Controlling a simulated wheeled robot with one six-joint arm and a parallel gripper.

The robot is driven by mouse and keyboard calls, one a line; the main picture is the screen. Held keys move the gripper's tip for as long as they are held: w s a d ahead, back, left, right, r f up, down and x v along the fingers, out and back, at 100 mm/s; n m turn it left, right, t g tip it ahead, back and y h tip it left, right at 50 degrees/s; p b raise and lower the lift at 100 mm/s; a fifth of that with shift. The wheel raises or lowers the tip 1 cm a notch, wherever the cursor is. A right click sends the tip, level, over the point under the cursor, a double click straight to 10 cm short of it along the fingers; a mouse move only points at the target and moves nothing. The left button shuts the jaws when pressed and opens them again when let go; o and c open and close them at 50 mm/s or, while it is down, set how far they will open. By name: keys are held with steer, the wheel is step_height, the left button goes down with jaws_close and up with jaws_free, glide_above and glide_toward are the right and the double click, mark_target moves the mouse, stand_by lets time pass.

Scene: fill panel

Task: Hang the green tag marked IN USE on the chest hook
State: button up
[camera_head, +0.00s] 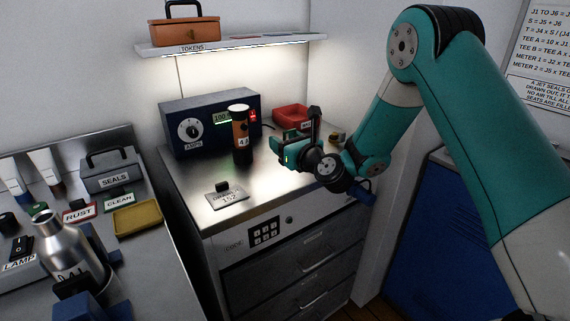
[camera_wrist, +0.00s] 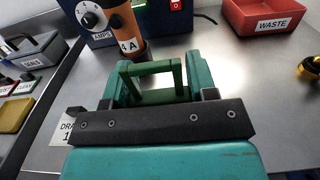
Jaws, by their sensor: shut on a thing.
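My gripper (camera_head: 292,152) is over the right part of the metal top of the drawer chest (camera_head: 222,224). In the wrist view my gripper (camera_wrist: 156,84) is shut on a dark green piece with a loop-like frame (camera_wrist: 150,67), between its teal fingers. This looks like the green tag, but no IN USE lettering shows. In the head view the held piece is mostly hidden by the gripper. I cannot make out the chest hook in either view.
An orange cylinder (camera_head: 240,138) stands before the AMPS box (camera_head: 210,122). A red WASTE tray (camera_head: 291,115) is behind my gripper. A label plate with a dark knob (camera_head: 226,199) lies near the front edge. A crowded bench (camera_head: 165,249) is left; a blue cabinet (camera_head: 430,235) is right.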

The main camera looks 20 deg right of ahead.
steer(key=shift+f+b, duration=0.65)
steer(key=shift+f, duration=1.5)
steer(key=shift+f, duration=0.25)
steer(key=o, duration=0.9)
steer(key=shift+b, duration=0.35)
